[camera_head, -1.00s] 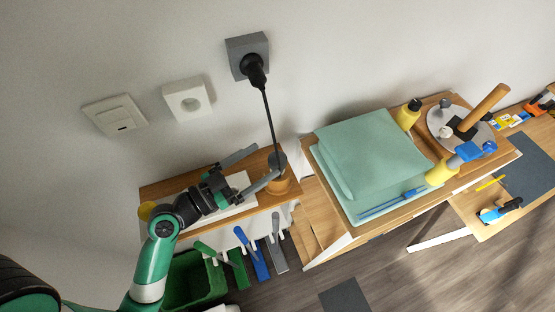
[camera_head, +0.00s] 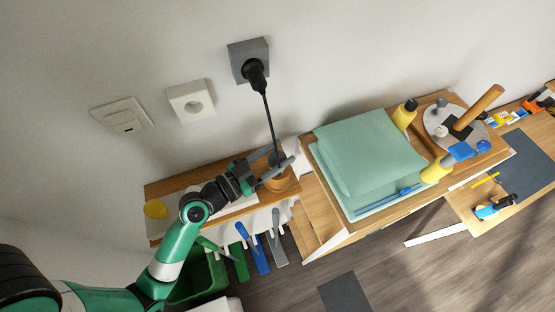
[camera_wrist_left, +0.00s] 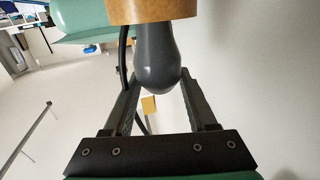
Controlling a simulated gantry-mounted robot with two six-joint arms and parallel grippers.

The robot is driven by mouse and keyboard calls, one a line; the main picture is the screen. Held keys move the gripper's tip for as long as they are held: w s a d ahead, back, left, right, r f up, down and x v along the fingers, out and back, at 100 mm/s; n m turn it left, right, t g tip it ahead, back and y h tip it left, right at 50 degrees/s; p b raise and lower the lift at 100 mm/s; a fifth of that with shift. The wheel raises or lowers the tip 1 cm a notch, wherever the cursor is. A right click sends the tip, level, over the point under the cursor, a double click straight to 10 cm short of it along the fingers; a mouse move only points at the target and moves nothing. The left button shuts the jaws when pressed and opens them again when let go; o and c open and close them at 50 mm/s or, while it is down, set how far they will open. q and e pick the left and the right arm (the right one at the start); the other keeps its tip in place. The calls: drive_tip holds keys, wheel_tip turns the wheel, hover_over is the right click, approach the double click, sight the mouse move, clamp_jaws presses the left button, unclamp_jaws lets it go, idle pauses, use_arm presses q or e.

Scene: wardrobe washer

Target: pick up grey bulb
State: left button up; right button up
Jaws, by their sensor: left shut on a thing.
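The grey bulb (camera_wrist_left: 156,58) is large and central in the left wrist view, seated against the round wooden base (camera_wrist_left: 150,9). In the head view the bulb (camera_head: 277,158) shows only partly between the fingers, above the wooden base (camera_head: 278,181) on the small shelf. My left gripper (camera_head: 279,160) is shut on the grey bulb, one finger on each side of it. The fingers also show in the wrist view (camera_wrist_left: 158,82). The bulb still touches the base, as far as I can tell. My right gripper is not in view.
A black cable (camera_head: 270,125) runs from the wall plug (camera_head: 254,72) down beside the base. A table with folded green towels (camera_head: 365,155) stands to the right.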

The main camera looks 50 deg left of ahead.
use_arm(q)
drive_tip(key=c, duration=0.3)
wheel_tip(320, 180, up, 10)
drive_tip(key=shift+r+p, duration=0.1)
drive_tip(key=shift+p, duration=1.15)
